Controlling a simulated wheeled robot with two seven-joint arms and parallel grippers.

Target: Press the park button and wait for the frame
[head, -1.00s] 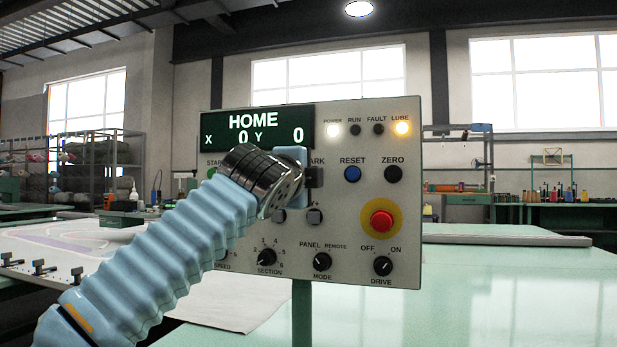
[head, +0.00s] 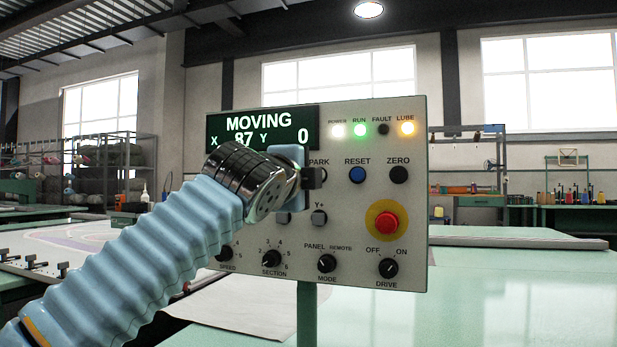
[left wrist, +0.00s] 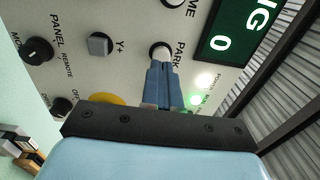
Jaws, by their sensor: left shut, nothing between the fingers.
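The control panel (head: 405,225) faces me, its display (head: 262,128) reading MOVING, X 87, Y 0. My left gripper (head: 312,178) is shut and empty, in front of the panel just below the PARK label. Its blue fingers also show in the left wrist view (left wrist: 161,72), pointing at the button and overlapping its lower edge. I cannot tell whether they touch it. My right gripper is out of view. The frame cannot be made out.
The green run light (head: 359,129) is lit, as are the white power and amber lube lights; fault is dark. Blue RESET (head: 357,174), black ZERO (head: 399,174) and a red emergency stop (head: 386,222) sit to the right. A pale green table (head: 480,295) spreads below, largely clear.

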